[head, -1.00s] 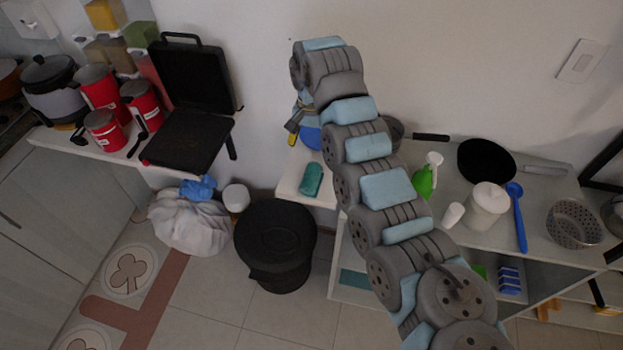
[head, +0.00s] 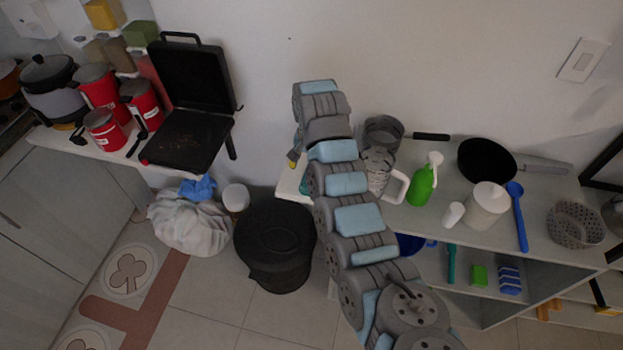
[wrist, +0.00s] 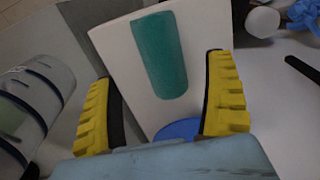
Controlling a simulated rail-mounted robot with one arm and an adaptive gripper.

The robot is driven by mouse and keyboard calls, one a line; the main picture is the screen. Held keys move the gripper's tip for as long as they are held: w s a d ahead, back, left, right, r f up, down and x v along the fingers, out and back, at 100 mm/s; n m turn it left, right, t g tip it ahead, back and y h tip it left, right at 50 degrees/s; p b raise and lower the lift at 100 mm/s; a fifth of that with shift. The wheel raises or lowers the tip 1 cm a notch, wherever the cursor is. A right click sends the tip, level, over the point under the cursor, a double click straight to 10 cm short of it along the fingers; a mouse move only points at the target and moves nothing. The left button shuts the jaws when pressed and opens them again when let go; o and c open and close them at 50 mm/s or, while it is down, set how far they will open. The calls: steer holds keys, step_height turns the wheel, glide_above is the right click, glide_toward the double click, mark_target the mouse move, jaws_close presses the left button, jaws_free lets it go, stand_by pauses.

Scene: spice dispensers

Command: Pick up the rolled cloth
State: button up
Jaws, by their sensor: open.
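The rolled cloth (wrist: 160,55) is a teal roll lying on a white surface (wrist: 115,50) in the wrist view. In the head view only a sliver of the cloth (head: 304,185) shows beside my arm. My gripper (wrist: 158,72) is open, with its yellow-padded fingers on either side of the roll and nothing held. The roll appears between the fingers in the picture, nearer the right one; I cannot tell its depth from them. In the head view a yellow finger of my gripper (head: 293,160) shows above the white shelf end; the rest is hidden.
A blue round item (wrist: 180,128) lies near the cloth, partly hidden by my gripper. A black bin (head: 275,240) stands left of the shelf.

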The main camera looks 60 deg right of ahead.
steer(key=shift+w+d+f+p, duration=0.1)
steer(key=shift+f+p, duration=0.25)
steer(key=shift+f, duration=0.25)
steer(key=shift+w+d+f+p, duration=0.1)
steer(key=shift+f+p, duration=0.25)
steer(key=shift+f, duration=0.25)
steer(key=shift+a+f, duration=0.1)
steer(key=shift+f, duration=1.2)
steer(key=c, duration=1.3)
steer(key=shift+c, duration=0.2)
